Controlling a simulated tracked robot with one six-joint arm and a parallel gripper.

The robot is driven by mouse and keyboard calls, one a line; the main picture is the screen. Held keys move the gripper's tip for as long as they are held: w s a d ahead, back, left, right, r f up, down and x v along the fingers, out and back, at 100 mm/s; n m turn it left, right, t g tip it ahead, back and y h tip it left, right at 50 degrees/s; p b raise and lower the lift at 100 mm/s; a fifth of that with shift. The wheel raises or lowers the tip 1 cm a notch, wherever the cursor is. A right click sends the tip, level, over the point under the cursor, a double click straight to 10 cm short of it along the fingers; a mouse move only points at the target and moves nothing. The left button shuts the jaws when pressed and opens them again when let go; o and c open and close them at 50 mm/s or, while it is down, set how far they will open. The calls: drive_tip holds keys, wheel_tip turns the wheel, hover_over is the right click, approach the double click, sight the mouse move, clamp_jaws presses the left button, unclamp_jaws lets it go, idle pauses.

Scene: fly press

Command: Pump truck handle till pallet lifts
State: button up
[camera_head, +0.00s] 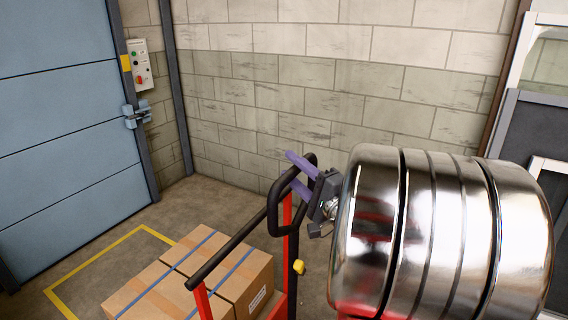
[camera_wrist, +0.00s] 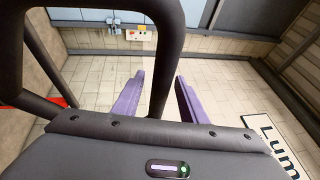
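The pallet truck's black loop handle (camera_head: 273,207) stands raised in the middle of the head view, above the truck's red frame (camera_head: 287,240). My gripper (camera_head: 291,169), with two purple fingers, reaches in from the right at the upper part of the loop. In the wrist view my gripper (camera_wrist: 159,75) is open, and a curved black bar of the handle (camera_wrist: 168,72) passes between the fingers. Gaps show on both sides of the bar. Cardboard boxes (camera_head: 190,275) with blue straps sit at the truck. The pallet and forks are hidden or out of frame.
A yellow floor line (camera_head: 88,265) borders the boxes. A blue panelled door (camera_head: 60,150) is at the left, with a control box (camera_head: 140,64) on the wall beside it. A yellow knob (camera_head: 299,267) is on the truck. Bare floor lies behind the boxes.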

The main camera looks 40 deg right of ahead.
drive_tip(key=shift+w+r, duration=0.2)
drive_tip(key=shift+w, duration=0.65)
drive_tip(key=shift+w+r, duration=0.15)
drive_tip(key=shift+w, duration=0.65)
drive_tip(key=shift+c, duration=0.3)
clamp_jaws()
drive_tip(key=shift+f, duration=0.1)
drive_tip(key=shift+s, duration=0.15)
